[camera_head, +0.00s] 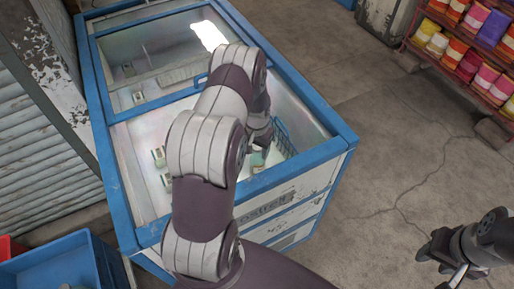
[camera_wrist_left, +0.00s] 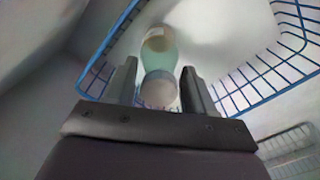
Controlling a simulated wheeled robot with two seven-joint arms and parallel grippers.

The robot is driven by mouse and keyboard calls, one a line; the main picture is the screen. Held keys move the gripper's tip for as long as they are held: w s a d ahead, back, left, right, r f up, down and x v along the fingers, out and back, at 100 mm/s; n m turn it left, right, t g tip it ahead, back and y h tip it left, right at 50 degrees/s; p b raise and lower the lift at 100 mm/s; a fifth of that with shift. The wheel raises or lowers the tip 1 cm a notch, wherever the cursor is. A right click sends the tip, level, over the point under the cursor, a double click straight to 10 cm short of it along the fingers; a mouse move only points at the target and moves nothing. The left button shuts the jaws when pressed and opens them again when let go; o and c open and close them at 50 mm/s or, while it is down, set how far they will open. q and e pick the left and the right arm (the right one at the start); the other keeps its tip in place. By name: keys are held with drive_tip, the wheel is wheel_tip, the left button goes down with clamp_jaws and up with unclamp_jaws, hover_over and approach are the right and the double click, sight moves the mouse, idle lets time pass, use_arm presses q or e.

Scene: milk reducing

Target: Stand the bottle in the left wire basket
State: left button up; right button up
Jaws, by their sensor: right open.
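The bottle (camera_wrist_left: 160,62), pale green with a whitish cap end and a tan patch, shows in the left wrist view inside a blue wire basket (camera_wrist_left: 262,92). My left gripper (camera_wrist_left: 160,78) has one finger on each side of the bottle's near end. I cannot tell whether the fingers press on it. In the head view my left arm reaches into the freezer, and my left gripper (camera_head: 260,137) is partly hidden beside a blue wire basket (camera_head: 284,136). My right gripper (camera_head: 445,262) is open and empty, out over the floor at lower right.
The blue-framed chest freezer (camera_head: 340,150) has a glass lid (camera_head: 150,55) over its far part; its near part is open. A blue crate (camera_head: 60,265) stands at lower left. A shelf of colourful packages (camera_head: 470,45) stands at upper right. The floor between is clear.

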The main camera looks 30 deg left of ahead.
use_arm(q)
drive_tip(key=shift+o, duration=0.4)
wheel_tip(320, 180, up, 12)
drive_tip(key=shift+m+t, duration=0.7)
drive_tip(key=s+d+r, duration=0.2)
drive_tip(key=s+d, duration=0.2)
drive_tip(key=d, duration=0.1)
drive_tip(key=s+d+r, duration=0.3)
drive_tip(key=s+d, duration=0.2)
drive_tip(key=s+d+r, duration=0.2)
drive_tip(key=s+d, duration=0.3)
drive_tip(key=shift+d+r, duration=0.25)
drive_tip(key=shift+r, duration=0.15)
drive_tip(key=shift+d, duration=0.1)
